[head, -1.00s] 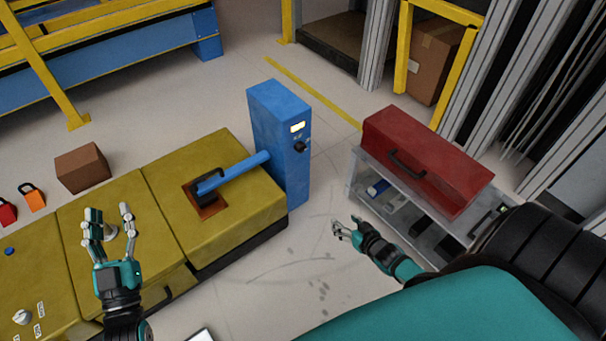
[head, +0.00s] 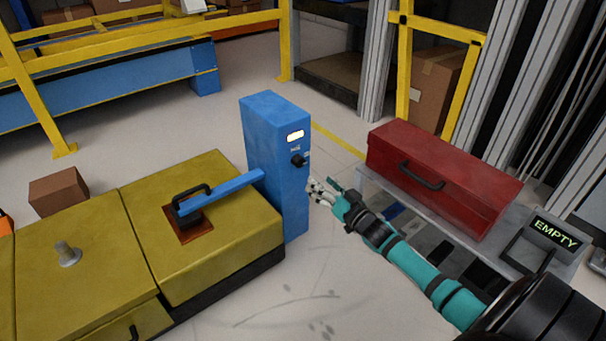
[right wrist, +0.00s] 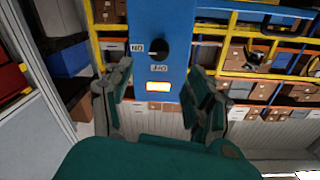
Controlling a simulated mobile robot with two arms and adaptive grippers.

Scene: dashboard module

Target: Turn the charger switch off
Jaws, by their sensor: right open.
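The blue charger post (head: 275,150) stands on the floor in the middle of the head view. The labels are too small to read reliably. My left gripper is out of the head view.
A red toolbox (head: 440,175) sits on a cart to the right, near an "EMPTY" sign (head: 555,232). The floor before the post is clear.

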